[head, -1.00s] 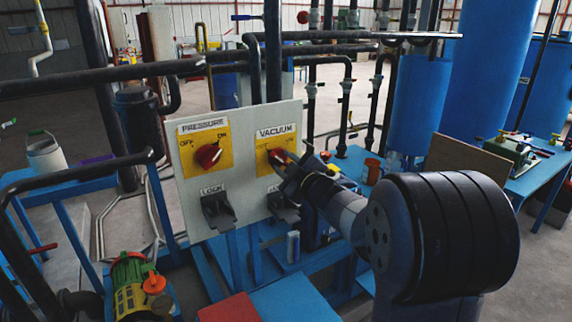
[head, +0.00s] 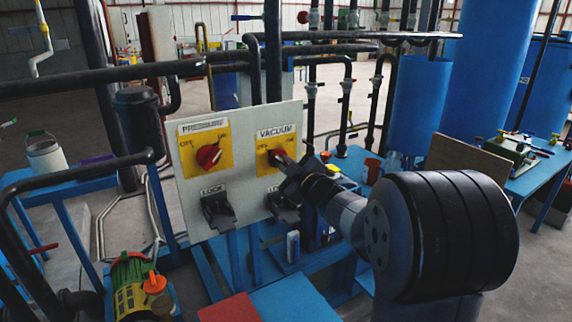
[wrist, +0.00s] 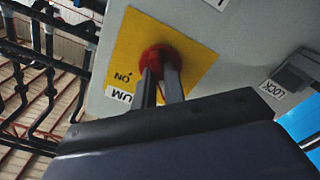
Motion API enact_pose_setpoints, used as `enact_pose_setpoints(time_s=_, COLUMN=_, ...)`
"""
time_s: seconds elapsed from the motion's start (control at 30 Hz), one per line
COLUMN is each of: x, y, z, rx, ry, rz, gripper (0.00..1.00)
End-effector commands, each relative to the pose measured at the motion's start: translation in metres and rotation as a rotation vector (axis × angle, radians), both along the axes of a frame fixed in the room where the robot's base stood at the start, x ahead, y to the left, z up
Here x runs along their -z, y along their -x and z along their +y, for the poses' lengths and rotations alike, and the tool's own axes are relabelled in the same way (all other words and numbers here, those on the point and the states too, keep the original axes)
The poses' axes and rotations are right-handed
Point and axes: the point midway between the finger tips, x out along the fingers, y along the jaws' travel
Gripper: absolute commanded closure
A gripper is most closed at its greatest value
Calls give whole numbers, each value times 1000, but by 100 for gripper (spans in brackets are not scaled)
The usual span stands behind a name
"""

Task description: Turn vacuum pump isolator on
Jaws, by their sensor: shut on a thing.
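The vacuum isolator is a red rotary knob (head: 276,155) on a yellow plate (head: 263,161) under the "VACUUM" label, on a pale upright panel. My gripper (head: 284,163) reaches it from the right and is shut on the knob. In the wrist view the two fingers (wrist: 161,84) close on the red knob (wrist: 160,55). The "ON" mark shows on the yellow plate (wrist: 191,41), turned over in that view. My gripper covers part of the knob and plate in the head view, so I cannot tell the knob's exact angle.
The pressure knob (head: 208,156) sits on its own yellow plate to the left. Dark lock brackets (head: 218,209) stick out below both plates. A black pipe (head: 272,60) runs down behind the panel (head: 243,137). Blue framing stands below.

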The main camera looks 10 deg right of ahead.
Motion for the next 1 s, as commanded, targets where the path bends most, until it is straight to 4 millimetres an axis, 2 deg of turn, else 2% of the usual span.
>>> enact_pose_setpoints(time_s=0.37, x=-2, y=0, z=0, rx=1, ry=-229, rz=78, gripper=100)
enact_pose_setpoints(time_s=1.0, x=-1, y=0, z=1, rx=1, ry=-809, rz=267, gripper=100)
